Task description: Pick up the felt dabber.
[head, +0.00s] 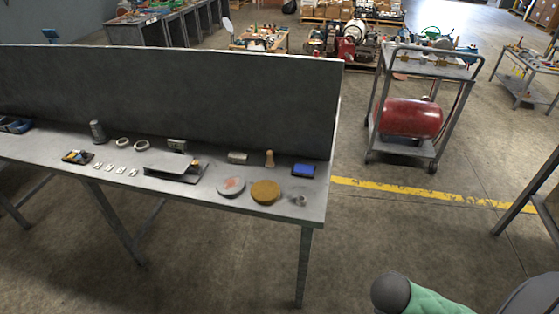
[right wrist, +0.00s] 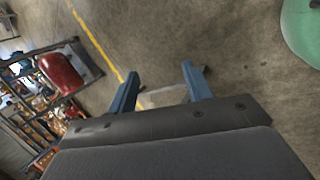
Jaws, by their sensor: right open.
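A small tan, peg-shaped piece (head: 269,158) stands upright near the back panel on the grey workbench (head: 215,198). It looks like the felt dabber, but it is too small to be sure. My right gripper (right wrist: 161,70) shows in the right wrist view with its two blue fingers apart. Nothing is between them but the floor below, and it is away from the bench. My left gripper is not in view.
A cart with a red tank (head: 411,118) stands to the right. Floor in front of the bench is clear.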

